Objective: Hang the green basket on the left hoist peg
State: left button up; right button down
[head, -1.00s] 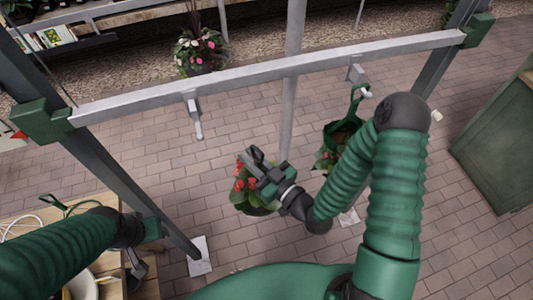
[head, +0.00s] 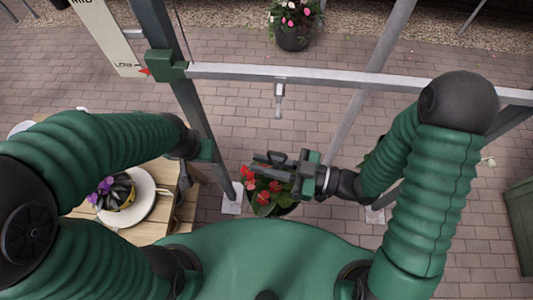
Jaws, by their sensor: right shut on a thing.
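My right gripper (head: 272,166) is shut and sits right over a basket (head: 283,209) with red flowers and green leaves, which appears to hang from it. The grip on the handle itself is hard to make out, and the gripper hides part of the basket. The left hoist peg (head: 279,100) hangs bare from the grey crossbar (head: 330,81), farther out than the gripper and above it in the picture. The basket is apart from the peg. My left gripper (head: 194,175) is low at the left, beside the upright; its fingers are too dark to read.
A green-bracketed upright (head: 188,100) stands left of the basket. A wooden table (head: 158,226) with a white plate (head: 140,212) is at lower left. My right arm covers the crossbar's right part. A potted plant (head: 293,36) stands beyond on open paving.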

jog(key=w+b, duration=0.1)
jog(key=w, duration=0.7)
jog(key=shift+w+a+f+b, duration=0.15)
jog(key=shift+w+a+b, duration=0.05)
jog(key=shift+w+b, duration=0.15)
jog(key=shift+a, duration=0.2)
jog(key=shift+d, duration=0.25)
dwell(0.4)
jog(key=shift+w, duration=0.1)
jog(key=shift+w+a, duration=0.15)
jog(key=shift+w, duration=1.4)
jog(key=shift+w, duration=0.1)
